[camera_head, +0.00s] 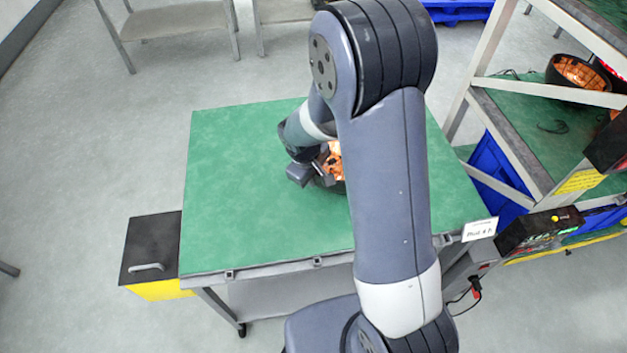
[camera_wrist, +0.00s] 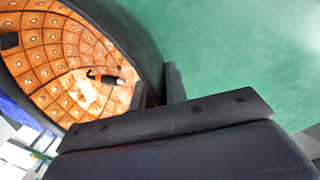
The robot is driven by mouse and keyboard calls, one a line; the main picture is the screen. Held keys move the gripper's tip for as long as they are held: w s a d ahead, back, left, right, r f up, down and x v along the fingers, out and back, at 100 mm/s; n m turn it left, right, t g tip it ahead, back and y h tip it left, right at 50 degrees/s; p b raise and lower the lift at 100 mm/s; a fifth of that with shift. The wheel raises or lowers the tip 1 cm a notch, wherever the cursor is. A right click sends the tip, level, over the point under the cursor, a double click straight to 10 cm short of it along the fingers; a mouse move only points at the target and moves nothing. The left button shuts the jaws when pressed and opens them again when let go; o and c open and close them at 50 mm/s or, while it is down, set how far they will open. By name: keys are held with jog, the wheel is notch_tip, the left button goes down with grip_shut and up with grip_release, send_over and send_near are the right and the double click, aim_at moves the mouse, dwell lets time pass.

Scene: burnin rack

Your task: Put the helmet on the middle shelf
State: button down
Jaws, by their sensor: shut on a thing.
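The helmet (camera_wrist: 75,65) is a dark shell with an orange, tiled inner lining. In the wrist view it fills the upper left, with its open side facing the camera. My gripper (camera_wrist: 158,88) is shut on the helmet's dark rim, one finger on each side of the wall. In the head view the helmet (camera_head: 333,160) shows only in part at the green table, mostly hidden behind my arm. The middle shelf (camera_head: 535,125) appears to be the green rack level at the right.
The green-topped table (camera_head: 250,190) has clear room left of my arm. The rack (camera_head: 470,75) stands at right, with another orange-lined dark helmet (camera_head: 577,75) on its green level. A black box (camera_head: 150,245) hangs at the table's left. Blue bins (camera_head: 495,170) sit low in the rack.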

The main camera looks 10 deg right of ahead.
jog(key=shift+s+a+x, duration=0.1)
jog(key=shift+x, duration=0.65)
jog(key=shift+s+a+x, duration=0.15)
jog(key=shift+x, duration=0.55)
jog(key=shift+f, duration=0.2)
jog(key=c, duration=1.4)
grip_release()
jog(key=shift+c, duration=0.2)
